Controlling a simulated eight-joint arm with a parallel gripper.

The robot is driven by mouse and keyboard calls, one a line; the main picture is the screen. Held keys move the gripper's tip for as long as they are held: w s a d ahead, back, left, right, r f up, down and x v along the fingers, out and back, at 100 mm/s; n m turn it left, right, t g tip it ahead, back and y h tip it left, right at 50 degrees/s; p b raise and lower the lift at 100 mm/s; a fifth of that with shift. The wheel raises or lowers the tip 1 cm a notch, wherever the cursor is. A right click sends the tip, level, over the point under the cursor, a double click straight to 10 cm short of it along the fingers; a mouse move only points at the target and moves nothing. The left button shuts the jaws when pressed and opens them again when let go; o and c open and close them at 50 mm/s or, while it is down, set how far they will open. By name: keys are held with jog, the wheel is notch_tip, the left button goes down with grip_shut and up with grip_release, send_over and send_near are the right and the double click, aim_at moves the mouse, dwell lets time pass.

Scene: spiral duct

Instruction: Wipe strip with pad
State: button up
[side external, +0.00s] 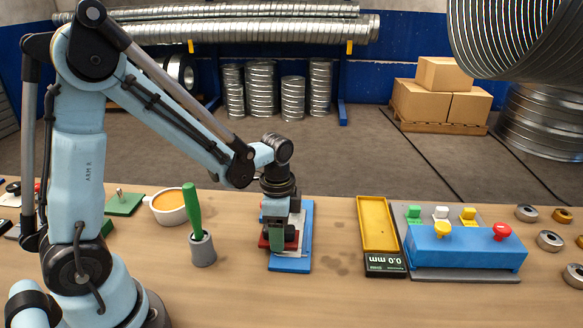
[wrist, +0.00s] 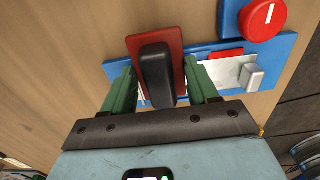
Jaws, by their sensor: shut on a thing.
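My gripper (side external: 281,228) is pointed down over a blue board (side external: 291,265) on the bench. In the wrist view its green fingers (wrist: 161,90) are on either side of a red pad with a black handle (wrist: 157,75) and are shut on it. The pad also shows as a red edge (side external: 264,241) in the side view. A pale strip (wrist: 225,72) lies on the blue board and runs beneath or beside the pad. The pad and fingers hide part of the strip. I cannot tell whether the pad touches it.
Left are a green-handled brush in a grey cup (side external: 202,248) and an orange-filled bowl (side external: 170,205). Right are a yellow tray (side external: 376,225) and a blue button box (side external: 465,250). Dark spots mark the bench between.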

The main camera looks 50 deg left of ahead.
jog(key=shift+s+a+r, duration=0.1)
jog(key=shift+s+r, duration=0.05)
jog(key=shift+r, duration=3.95)
jog(key=shift+a, duration=0.3)
jog(key=s+a+r, duration=0.1)
jog(key=s+a, duration=0.1)
jog(key=a, duration=0.5)
send_over(226, 207)
jog(key=d, duration=0.1)
notch_tip(226, 207, down, 6)
jog(key=shift+r, duration=0.1)
jog(key=shift+a+f, duration=0.35)
jog(key=shift+a, duration=0.1)
jog(key=shift+f, duration=2)
jog(key=shift+f, duration=0.1)
